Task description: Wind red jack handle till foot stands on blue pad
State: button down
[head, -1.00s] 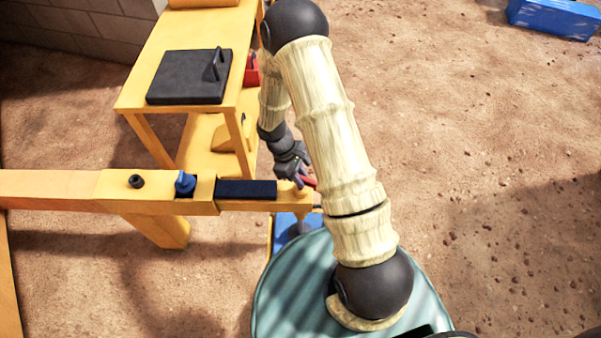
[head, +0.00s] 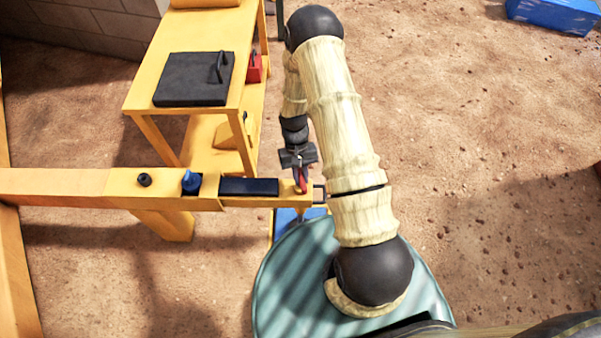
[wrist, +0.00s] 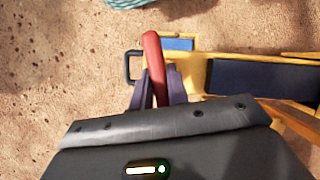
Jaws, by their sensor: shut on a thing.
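The red jack handle (head: 303,183) sits at the right end of the yellow beam (head: 65,185). My gripper (head: 299,166) is shut on it from the far side. In the wrist view the red handle (wrist: 153,55) stands between the two dark fingers (wrist: 158,92), its far end sticking out past them. The blue pad (head: 285,221) lies low under the beam's end, partly hidden by the beam and my base. It also shows in the wrist view (wrist: 178,44). The jack foot is mostly hidden, so I cannot tell whether it touches the pad.
A yellow bench (head: 150,97) with a black plate (head: 195,80) stands behind the beam, with a red item (head: 254,70) at its right side. A blue knob (head: 190,182) and a black knob (head: 144,180) sit on the beam. Sandy ground on the right is open.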

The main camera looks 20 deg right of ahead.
jog(key=shift+w+m, duration=0.15)
jog(key=shift+m, duration=0.55)
jog(key=shift+d+y, duration=0.1)
jog(key=shift+y, duration=0.2)
jog(key=c, duration=1.4)
grip_release()
jog(key=shift+o, duration=0.2)
jog(key=p+v, duration=0.2)
jog(key=v, duration=1.5)
jog(key=shift+r, duration=0.25)
